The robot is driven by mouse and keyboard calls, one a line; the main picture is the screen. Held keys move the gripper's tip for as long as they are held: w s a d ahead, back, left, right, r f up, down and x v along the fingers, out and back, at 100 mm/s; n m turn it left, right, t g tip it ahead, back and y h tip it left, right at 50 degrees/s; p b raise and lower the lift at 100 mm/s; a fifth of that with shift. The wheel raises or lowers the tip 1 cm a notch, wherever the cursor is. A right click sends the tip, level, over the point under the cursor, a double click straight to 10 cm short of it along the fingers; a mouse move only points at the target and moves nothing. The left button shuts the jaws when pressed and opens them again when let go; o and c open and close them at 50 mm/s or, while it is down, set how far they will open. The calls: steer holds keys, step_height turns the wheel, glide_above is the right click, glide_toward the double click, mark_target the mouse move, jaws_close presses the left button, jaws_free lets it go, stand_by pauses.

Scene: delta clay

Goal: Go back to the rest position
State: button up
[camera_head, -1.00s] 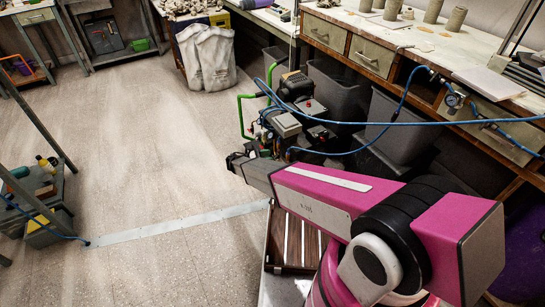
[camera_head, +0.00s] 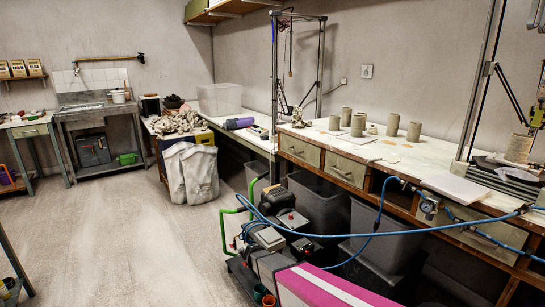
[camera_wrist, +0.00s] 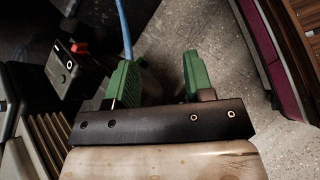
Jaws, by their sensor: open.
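My gripper (camera_wrist: 160,75) shows in the wrist view with its two green fingers apart and nothing between them. Grey speckled floor shows past the fingers. A blue hose (camera_wrist: 125,30) runs just beyond the left finger; I cannot tell whether they touch. In the head view only part of my pink arm shows at the bottom, and the fingers there are hidden or too small to make out.
A compressor (camera_head: 268,238) with green pipes stands close to my arm. A blue hose (camera_head: 390,232) stretches across to the workbench (camera_head: 345,165), which holds several clay cylinders. Grey bins (camera_head: 318,202) stand under it. The floor (camera_head: 120,240) at left is clear.

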steer(key=s+d+r+m+y, duration=1.1)
steer(key=d+r+m, duration=0.2)
steer(key=r+m, duration=0.1)
steer(key=shift+s+r+y, duration=0.4)
steer(key=shift+d, duration=0.1)
